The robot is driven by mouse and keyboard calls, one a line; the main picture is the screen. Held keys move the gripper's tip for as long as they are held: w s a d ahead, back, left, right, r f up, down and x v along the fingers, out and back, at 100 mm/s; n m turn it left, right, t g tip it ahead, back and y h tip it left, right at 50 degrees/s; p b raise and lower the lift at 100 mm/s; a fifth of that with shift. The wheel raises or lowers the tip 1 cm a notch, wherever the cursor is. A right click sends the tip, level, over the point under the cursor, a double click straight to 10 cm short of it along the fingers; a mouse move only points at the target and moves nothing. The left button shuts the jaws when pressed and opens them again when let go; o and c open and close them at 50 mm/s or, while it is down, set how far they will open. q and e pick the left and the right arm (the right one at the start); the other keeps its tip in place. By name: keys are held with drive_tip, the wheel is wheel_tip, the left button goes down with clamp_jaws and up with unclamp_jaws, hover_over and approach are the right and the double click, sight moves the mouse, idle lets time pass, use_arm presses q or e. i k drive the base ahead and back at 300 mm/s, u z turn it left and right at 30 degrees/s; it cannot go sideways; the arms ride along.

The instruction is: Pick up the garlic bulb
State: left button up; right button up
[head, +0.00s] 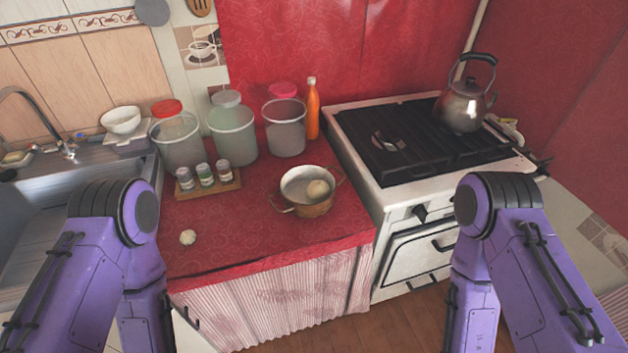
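The garlic bulb (187,237) is a small, whitish, roundish thing. It lies on the red oilcloth counter (240,225) near the front left, close to the sink side, with clear cloth around it. Both of my purple arms show at the bottom left and bottom right, bent downward. My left arm is just left of the bulb and lower in the picture. Neither gripper can be made out, and nothing touches the bulb.
A copper pot (303,207) holds a beige round item (318,190). A spice rack (208,187) stands behind the bulb. Lidded jars (232,135) and an orange bottle (312,115) line the back. The sink (40,215) is left; the stove (375,200) with a kettle (462,106) is right.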

sight(187, 237)
drive_tip(key=i, duration=0.3)
drive_tip(key=k, duration=0.5)
drive_tip(key=u, duration=0.45)
drive_tip(key=i, duration=0.3)
drive_tip(key=z, duration=2.1)
drive_tip(key=k, duration=0.9)
drive_tip(key=u, duration=1.65)
